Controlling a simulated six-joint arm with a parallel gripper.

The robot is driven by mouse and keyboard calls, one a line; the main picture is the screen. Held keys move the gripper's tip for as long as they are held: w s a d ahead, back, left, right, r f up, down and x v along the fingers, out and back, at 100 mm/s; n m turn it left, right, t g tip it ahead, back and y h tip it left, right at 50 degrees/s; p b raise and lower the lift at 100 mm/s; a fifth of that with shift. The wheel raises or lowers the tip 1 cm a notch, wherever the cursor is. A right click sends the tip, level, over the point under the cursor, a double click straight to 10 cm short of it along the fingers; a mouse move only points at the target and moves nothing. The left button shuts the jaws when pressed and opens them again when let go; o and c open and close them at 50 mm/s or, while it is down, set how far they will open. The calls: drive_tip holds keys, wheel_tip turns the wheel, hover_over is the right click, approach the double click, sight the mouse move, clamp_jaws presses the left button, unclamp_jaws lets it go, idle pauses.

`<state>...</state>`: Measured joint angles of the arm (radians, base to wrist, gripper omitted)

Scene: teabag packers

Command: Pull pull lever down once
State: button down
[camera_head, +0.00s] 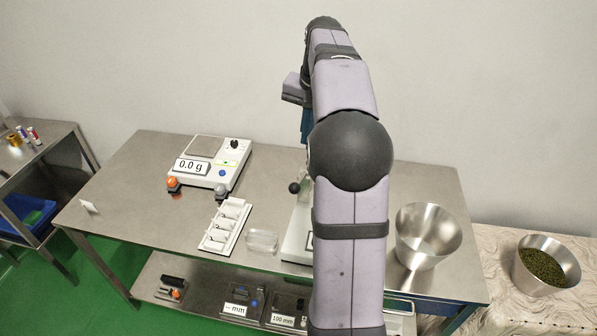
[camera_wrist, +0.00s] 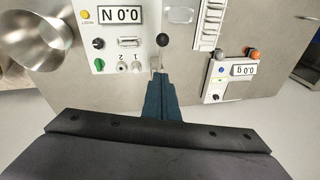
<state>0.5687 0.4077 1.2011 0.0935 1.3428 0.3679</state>
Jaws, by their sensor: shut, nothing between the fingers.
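The pull lever's black ball knob (camera_head: 294,187) sticks out to the left of the white force device (camera_head: 297,235), which my arm largely covers in the head view. In the wrist view the black knob (camera_wrist: 162,40) shows beside the device's panel (camera_wrist: 119,60), whose display reads 0.0 N. My gripper (camera_wrist: 158,76) has teal fingers, shut and empty. In the wrist picture their tips lie just below the knob; the height gap cannot be told. In the head view only part of the teal fingers (camera_head: 306,125) shows beside my arm, above the table.
A scale (camera_head: 210,162) reading 0.0 g, a white slotted rack (camera_head: 226,226) and a clear box (camera_head: 262,241) stand left of the device. A metal bowl (camera_head: 428,236) stands to the right. Free tabletop (camera_head: 130,200) lies at the left.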

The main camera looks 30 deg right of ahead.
drive_tip(key=p, duration=0.2)
approach(299, 181)
drive_tip(key=shift+s+a+f+p, duration=0.15)
drive_tip(key=shift+a+f+p, duration=0.15)
drive_tip(key=shift+a+f, duration=0.35)
drive_tip(key=shift+s+a+f+p, duration=0.15)
drive_tip(key=shift+a+f+p, duration=0.15)
drive_tip(key=shift+f, duration=0.55)
drive_tip(key=shift+s+f, duration=0.1)
drive_tip(key=shift+f, duration=0.05)
